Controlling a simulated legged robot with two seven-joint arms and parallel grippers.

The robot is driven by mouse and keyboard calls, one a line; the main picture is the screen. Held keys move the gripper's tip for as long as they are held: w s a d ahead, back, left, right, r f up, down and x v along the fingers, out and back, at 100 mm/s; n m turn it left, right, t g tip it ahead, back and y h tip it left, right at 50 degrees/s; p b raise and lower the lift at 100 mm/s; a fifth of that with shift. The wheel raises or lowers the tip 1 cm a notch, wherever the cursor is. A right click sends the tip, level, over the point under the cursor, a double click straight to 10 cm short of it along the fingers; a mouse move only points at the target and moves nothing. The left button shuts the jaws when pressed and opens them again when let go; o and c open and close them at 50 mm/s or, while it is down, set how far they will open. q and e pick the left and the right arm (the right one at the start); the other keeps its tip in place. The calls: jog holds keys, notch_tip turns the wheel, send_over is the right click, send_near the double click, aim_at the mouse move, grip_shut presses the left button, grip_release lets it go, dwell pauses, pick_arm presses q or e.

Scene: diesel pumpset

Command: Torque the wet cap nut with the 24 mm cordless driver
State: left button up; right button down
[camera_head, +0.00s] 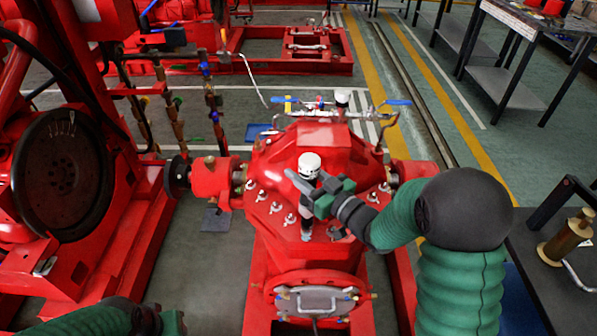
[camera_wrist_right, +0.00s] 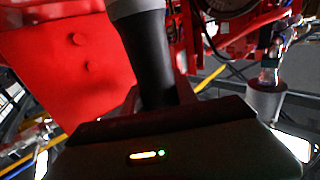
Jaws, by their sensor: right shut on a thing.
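The cordless driver (camera_head: 309,165) stands about upright over the red pump casing, with a white-and-black top and a dark lower end. My right gripper (camera_head: 308,192) is shut on it from the right. In the right wrist view, the driver's black grip (camera_wrist_right: 155,60) and dark block with small lit indicators (camera_wrist_right: 148,155) fill the middle. The driver's lower end is close to the casing; I cannot tell whether it touches a nut. Several silver cap nuts (camera_head: 276,207) line the casing; I cannot tell which is wet. My left gripper (camera_head: 172,322) is partly cut off at bottom left.
The red pump casing (camera_head: 335,145) has pipework with blue-handled valves (camera_head: 398,102) behind it. A red engine with a large dark wheel (camera_head: 62,175) stands left. A dark table with a brass cylinder (camera_head: 565,238) stands right. Open floor lies beyond.

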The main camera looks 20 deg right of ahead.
dwell(0.3)
jog(key=shift+f+b, duration=0.55)
jog(key=shift+f, duration=0.35)
jog(key=shift+f+b, duration=0.35)
jog(key=shift+b, duration=0.2)
jog(key=shift+f, duration=0.15)
dwell(0.6)
jog(key=shift+f, duration=0.25)
dwell(0.6)
